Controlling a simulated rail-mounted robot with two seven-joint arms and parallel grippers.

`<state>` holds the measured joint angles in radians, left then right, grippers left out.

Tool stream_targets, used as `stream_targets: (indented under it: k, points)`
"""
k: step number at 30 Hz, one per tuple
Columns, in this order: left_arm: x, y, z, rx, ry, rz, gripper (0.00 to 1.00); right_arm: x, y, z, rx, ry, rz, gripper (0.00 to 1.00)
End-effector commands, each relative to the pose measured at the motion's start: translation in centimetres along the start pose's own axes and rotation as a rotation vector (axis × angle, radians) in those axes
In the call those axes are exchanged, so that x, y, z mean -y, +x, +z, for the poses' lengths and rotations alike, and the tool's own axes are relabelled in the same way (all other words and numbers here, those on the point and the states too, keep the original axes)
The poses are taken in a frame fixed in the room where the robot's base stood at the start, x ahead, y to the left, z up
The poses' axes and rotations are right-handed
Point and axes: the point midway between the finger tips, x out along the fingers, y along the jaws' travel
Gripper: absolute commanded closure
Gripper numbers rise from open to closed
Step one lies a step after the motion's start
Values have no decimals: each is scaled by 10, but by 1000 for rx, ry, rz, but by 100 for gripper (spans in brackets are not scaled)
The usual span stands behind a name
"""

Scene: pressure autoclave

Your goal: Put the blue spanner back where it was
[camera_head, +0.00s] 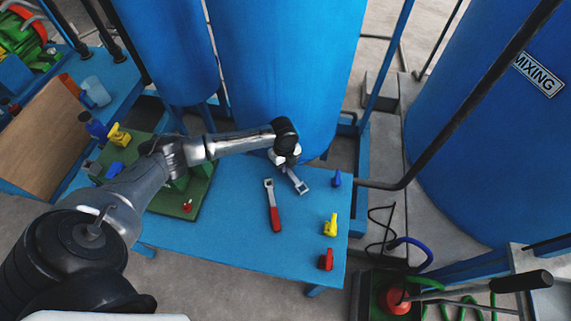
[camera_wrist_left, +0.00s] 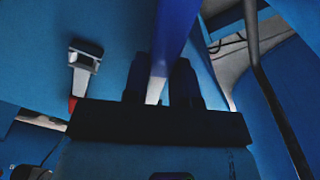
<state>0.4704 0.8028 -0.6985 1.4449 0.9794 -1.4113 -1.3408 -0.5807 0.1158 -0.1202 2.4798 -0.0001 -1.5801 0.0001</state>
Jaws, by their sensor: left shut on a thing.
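The blue spanner shows its grey open head (camera_head: 300,184) just above or on the blue table, below my left gripper (camera_head: 286,160) in the head view. Its blue handle is hidden there by the gripper. In the left wrist view the blue handle (camera_wrist_left: 177,32) runs up between the two black fingers of my left gripper (camera_wrist_left: 160,82), which is shut on it. I cannot tell whether the spanner touches the table. A red-handled spanner (camera_head: 273,207) lies on the table just to the left. My right gripper is not in view.
The blue table (camera_head: 235,235) has free room at its front. A blue cone-shaped piece (camera_head: 337,179), a yellow piece (camera_head: 330,225) and a red piece (camera_head: 326,260) stand along its right side. A green board (camera_head: 200,198) lies left. A large blue tank (camera_head: 285,70) rises behind.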

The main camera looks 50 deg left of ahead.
Motion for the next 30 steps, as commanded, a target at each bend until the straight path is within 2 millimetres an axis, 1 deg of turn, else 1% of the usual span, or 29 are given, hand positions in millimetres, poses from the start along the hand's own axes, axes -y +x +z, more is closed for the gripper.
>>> stream_targets:
  k: [24, 25, 30]
  points:
    - [0, 13, 1, 0, 0, 0, 100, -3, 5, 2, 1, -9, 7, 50]
    - [0, 13, 1, 0, 0, 0, 74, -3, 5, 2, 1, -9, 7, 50]
    - [0, 12, 1, 0, 0, 0, 58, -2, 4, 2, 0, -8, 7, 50]
